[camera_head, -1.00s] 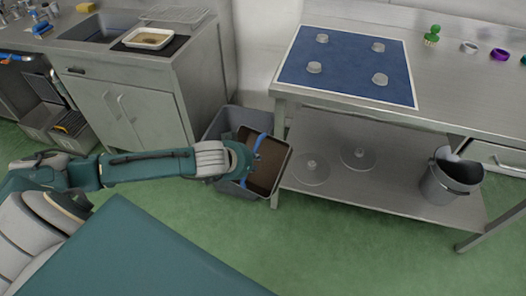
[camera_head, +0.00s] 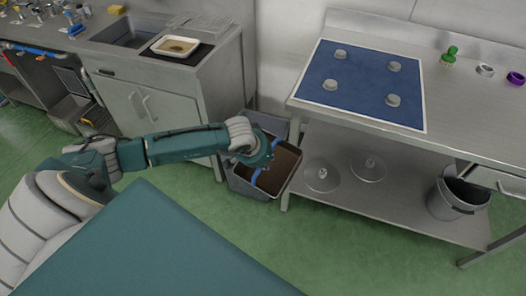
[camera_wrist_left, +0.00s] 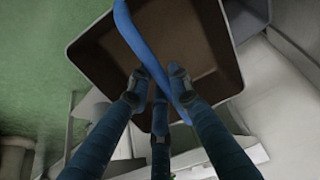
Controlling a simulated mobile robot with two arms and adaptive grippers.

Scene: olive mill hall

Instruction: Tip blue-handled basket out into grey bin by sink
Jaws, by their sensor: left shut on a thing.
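The blue-handled basket (camera_head: 283,167) has a brown inside and hangs tilted over the grey bin, its open side facing my head camera. No loose contents can be made out in it. My left gripper (camera_head: 264,160) is shut on the blue handle (camera_head: 256,177). In the left wrist view the fingers (camera_wrist_left: 163,95) close around the handle (camera_wrist_left: 145,50), with the basket's brown inside (camera_wrist_left: 195,40) behind. The grey bin (camera_head: 241,184) stands on the floor between the sink cabinet and the steel table, partly hidden by basket and arm. My right gripper is not in view.
The steel table (camera_head: 460,115) with a blue mat (camera_head: 365,85) stands close on the right. A metal bucket (camera_head: 455,197) and clear discs are on its lower shelf (camera_head: 400,205). The sink cabinet (camera_head: 165,105) is on the left. Green floor in front is free.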

